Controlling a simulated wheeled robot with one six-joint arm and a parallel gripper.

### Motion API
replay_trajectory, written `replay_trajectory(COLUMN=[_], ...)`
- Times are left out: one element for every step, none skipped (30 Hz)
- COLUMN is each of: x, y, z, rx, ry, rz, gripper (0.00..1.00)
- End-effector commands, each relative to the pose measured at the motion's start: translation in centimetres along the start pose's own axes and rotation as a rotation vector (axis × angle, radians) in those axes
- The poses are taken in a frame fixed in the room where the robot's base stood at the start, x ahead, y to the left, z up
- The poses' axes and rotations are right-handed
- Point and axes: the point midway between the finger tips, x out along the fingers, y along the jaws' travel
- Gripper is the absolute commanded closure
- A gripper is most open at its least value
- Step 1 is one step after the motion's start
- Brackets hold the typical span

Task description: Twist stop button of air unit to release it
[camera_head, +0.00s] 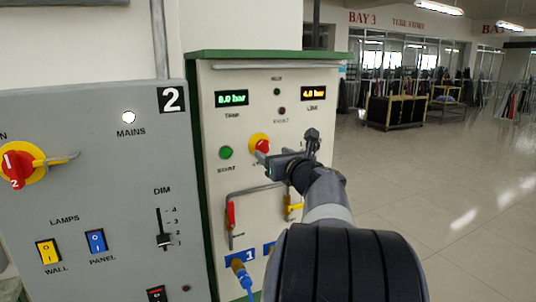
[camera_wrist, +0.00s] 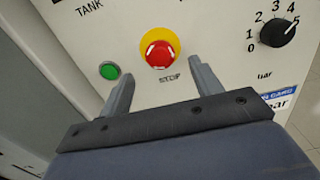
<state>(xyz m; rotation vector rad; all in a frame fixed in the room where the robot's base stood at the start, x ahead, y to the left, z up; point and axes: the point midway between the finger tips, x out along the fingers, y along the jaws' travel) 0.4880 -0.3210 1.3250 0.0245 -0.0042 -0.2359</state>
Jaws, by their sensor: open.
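The air unit (camera_head: 290,80) is a cream panel with a green frame, showing TANK and LINE displays. Its stop button (camera_wrist: 159,55) is a red mushroom head on a yellow ring, above the word STOP. In the head view the stop button (camera_head: 261,145) is partly hidden by my gripper. My gripper (camera_wrist: 165,82) is open and empty in the wrist view, its two fingers pointing at the panel on either side below the button. The fingers appear short of the red head; whether they touch it cannot be told. A green start button (camera_wrist: 109,71) sits left of the stop button.
A black dial (camera_wrist: 279,33) marked in bar is right of the stop button. Below are a red-handled lever (camera_head: 231,215) and a blue hose fitting (camera_head: 241,272). A grey panel marked 2 (camera_head: 90,130) stands at left. Open floor lies right.

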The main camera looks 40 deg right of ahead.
Motion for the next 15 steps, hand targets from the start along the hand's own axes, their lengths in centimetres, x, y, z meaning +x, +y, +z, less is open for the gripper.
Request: replay_trajectory(x=[-1.1,-1.7,-2.4,-2.8,-3.2,-3.8,-4.1,-4.4,-4.7,-4.9,-5.0,-5.2,-5.3,-5.3,-5.3], y=[-0.1,-0.1,-0.1,-0.1,-0.1,-0.1,-0.1,-0.1,0.0,0.0,0.0,0.0,0.0,0.0,0.0], z=[-0.1,-0.1,-0.1,-0.1,-0.1,-0.1,0.0,0.0,0.0,0.0,0.0,0.0,0.0,0.0,0.0], rx=[-0.002,-0.002,-0.001,-0.002,-0.001,-0.001,-0.001,-0.001,0.000,0.000,0.000,0.000,0.000,0.000,0.000], ry=[-0.002,-0.002,-0.001,-0.002,-0.002,-0.001,-0.001,-0.001,-0.001,-0.001,-0.001,-0.001,-0.001,0.000,0.000], rz=[-0.004,-0.003,-0.003,-0.003,-0.002,-0.002,-0.003,-0.002,-0.001,0.000,0.000,0.000,0.000,0.000,0.000], gripper=[0.39,0.39,0.39,0.39,0.39,0.39,0.39,0.39,0.39,0.39,0.39,0.39,0.39,0.39,0.39])
